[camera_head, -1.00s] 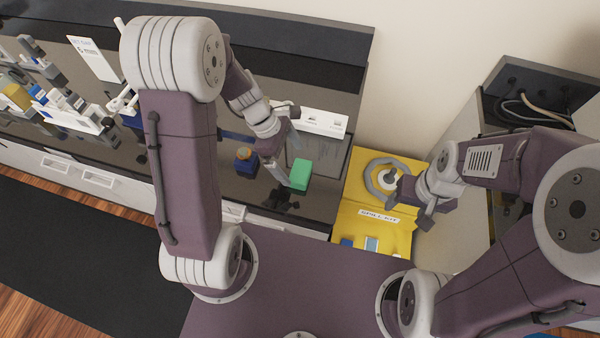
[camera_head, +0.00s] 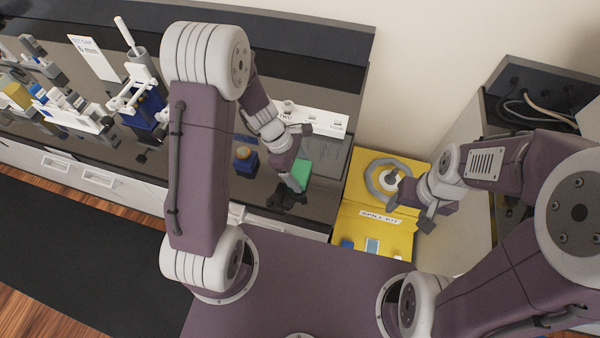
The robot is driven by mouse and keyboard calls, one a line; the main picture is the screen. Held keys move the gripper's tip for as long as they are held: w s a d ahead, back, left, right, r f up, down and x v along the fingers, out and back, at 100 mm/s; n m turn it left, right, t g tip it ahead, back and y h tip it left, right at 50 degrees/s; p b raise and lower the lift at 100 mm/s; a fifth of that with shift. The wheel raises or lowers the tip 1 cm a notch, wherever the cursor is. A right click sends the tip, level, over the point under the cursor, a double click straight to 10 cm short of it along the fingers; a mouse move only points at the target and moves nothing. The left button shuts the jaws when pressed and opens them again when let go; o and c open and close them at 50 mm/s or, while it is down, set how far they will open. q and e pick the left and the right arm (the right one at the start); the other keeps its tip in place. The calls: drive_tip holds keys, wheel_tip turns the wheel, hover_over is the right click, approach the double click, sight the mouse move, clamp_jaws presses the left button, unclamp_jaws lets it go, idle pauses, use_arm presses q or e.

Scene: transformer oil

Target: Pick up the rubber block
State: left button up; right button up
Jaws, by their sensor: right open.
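A green block (camera_head: 302,172), which I take to be the rubber block, sits on the dark bench top near its right end. My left gripper (camera_head: 291,184) is at the block's left side and covers part of it. I cannot tell whether its fingers touch or enclose the block. My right gripper (camera_head: 411,205) is open and empty over the yellow spill kit (camera_head: 376,221), to the right of the block.
A dark blue box with an orange-brown top (camera_head: 245,160) stands left of the block. A white labelled strip (camera_head: 319,120) lies behind. A blue and white apparatus (camera_head: 143,103) stands further left. The spill kit holds a grey ring (camera_head: 374,180).

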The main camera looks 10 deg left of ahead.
sight(307, 173)
use_arm(q)
drive_tip(key=shift+r, duration=0.1)
drive_tip(key=shift+r, duration=0.25)
wheel_tip(307, 173, up, 4)
drive_tip(key=shift+s+d+f+p, duration=0.1)
drive_tip(key=shift+s+d+p, duration=0.05)
drive_tip(key=shift+p, duration=0.3)
drive_tip(key=s+d+r, duration=0.5)
drive_tip(key=s+r, duration=0.1)
drive_tip(key=s, duration=0.4)
drive_tip(key=shift+r+p, duration=0.25)
drive_tip(key=shift+p, duration=0.15)
